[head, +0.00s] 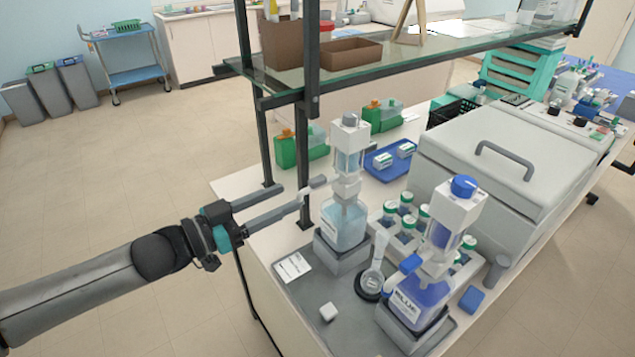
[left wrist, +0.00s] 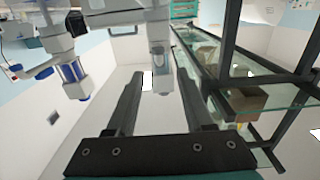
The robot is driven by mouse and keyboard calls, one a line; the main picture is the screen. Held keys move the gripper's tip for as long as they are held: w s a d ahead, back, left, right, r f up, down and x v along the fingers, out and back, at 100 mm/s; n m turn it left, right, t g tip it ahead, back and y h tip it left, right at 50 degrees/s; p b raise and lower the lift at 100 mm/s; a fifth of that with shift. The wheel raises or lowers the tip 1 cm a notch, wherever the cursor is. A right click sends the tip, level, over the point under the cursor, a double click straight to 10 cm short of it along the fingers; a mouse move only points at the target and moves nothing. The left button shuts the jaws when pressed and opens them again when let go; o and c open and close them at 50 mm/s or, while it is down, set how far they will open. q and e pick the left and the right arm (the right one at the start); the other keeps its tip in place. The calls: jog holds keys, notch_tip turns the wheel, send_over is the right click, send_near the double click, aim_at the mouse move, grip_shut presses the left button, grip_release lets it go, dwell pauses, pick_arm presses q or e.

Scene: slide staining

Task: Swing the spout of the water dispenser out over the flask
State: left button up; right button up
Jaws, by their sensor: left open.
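The water dispenser (head: 345,222) is a bottle of pale blue liquid with a white pump head, standing on a grey block. Its spout (head: 318,182) points left, toward my left arm, away from the flask. A clear narrow-necked flask (head: 375,262) stands in front of the dispenser to the right, by a dark ring. My left gripper (head: 291,197) is open and empty, with its fingertips close to the spout; contact cannot be told. In the left wrist view, a pale part of the dispenser (left wrist: 162,72) shows between and beyond the fingers. My right gripper is in neither view.
A blue dispenser (head: 420,296) stands right of the flask, with green-capped bottles (head: 406,200) behind. A shelf post (head: 302,165) and glass shelf (head: 400,62) are close behind my gripper. Open floor lies left.

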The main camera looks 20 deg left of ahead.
aim_at(310, 186)
pick_arm(q)
jog(key=shift+x, duration=4.4)
jog(key=shift+c, duration=0.4)
grip_shut()
